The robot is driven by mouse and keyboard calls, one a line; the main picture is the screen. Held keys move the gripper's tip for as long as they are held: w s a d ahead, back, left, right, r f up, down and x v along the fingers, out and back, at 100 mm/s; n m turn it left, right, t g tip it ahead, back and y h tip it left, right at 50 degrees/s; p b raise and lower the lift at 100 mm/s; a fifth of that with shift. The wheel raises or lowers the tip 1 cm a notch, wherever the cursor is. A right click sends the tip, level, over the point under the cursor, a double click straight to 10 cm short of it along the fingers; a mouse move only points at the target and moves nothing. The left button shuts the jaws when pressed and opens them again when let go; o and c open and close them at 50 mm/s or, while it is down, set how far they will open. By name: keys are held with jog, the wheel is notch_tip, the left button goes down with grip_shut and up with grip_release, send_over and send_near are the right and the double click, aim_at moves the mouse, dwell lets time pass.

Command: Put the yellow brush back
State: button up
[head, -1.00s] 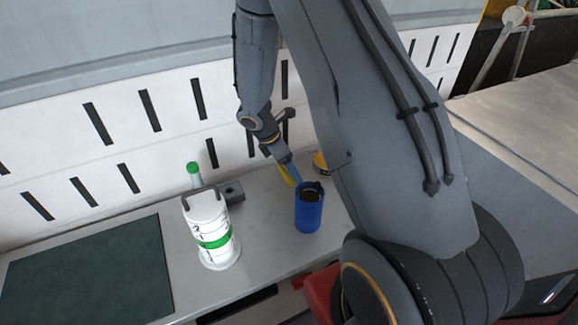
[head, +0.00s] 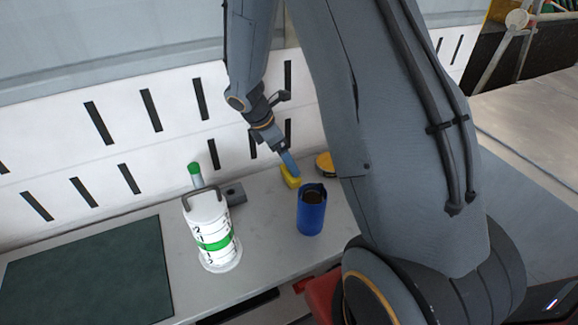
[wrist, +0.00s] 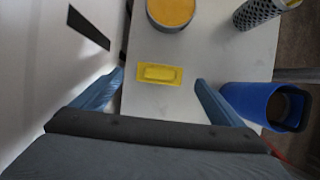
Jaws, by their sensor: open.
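The yellow brush (wrist: 160,74) is a small rectangular block lying flat on the grey worktop, seen from above in the wrist view. In the head view the brush (head: 290,178) is partly hidden behind my gripper's blue finger, just behind and left of the blue cup. My gripper (wrist: 158,90) is open and empty. Its two blue fingers stand wide apart, one to each side of the brush in the picture, with gaps on both sides. In the head view my gripper (head: 291,165) points down at the brush.
The blue cup (head: 312,214) stands close to the brush; the wrist view shows it by the right finger. A round yellow-topped tin (wrist: 171,12) and a perforated metal cylinder (wrist: 257,12) lie beyond. A white canister (head: 212,232), green-capped bottle (head: 195,176) and dark green mat (head: 88,270) are left. A slotted white wall (head: 120,140) rises behind.

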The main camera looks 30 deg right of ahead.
jog(key=v, duration=0.6)
jog(key=s+a+r+m+y, duration=0.2)
jog(key=s+a+m, duration=0.1)
jog(key=s+m, duration=0.6)
jog(key=s+a+r+m+t+y, duration=0.1)
jog(key=s+a+r+m+y, duration=0.1)
jog(key=s+m, duration=0.7)
jog(key=shift+a+r+y+b, duration=0.3)
jog(key=shift+a+b, duration=0.1)
jog(key=shift+a, duration=0.4)
